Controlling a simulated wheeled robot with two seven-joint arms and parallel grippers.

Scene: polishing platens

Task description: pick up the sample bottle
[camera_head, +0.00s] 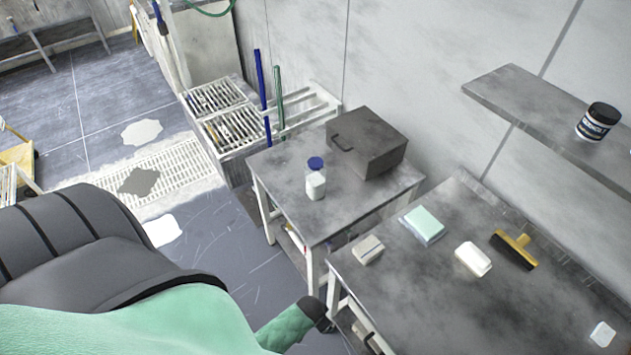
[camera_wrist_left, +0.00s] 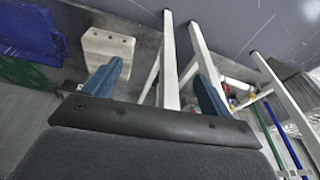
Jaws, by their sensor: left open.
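The sample bottle (camera_head: 316,181), white with a blue cap, stands upright on the smaller grey table (camera_head: 290,165), near its left side, in the head view. My left gripper (camera_wrist_left: 160,80) is open in the left wrist view, with its two blue fingers apart and nothing between them. The bottle does not show in the wrist view. The left gripper's fingers cannot be made out in the head view, where my grey and green arm fills the lower left. My right gripper is in neither view.
A dark box (camera_head: 367,142) stands just behind the bottle. The nearer table (camera_head: 440,285) bears a green-topped block (camera_head: 423,225), a white block (camera_head: 473,259) and a yellow-handled brush (camera_head: 514,249). A shelf (camera_head: 540,105) with a dark jar (camera_head: 598,121) juts from the wall. White table legs (camera_wrist_left: 168,60) show near my left fingers.

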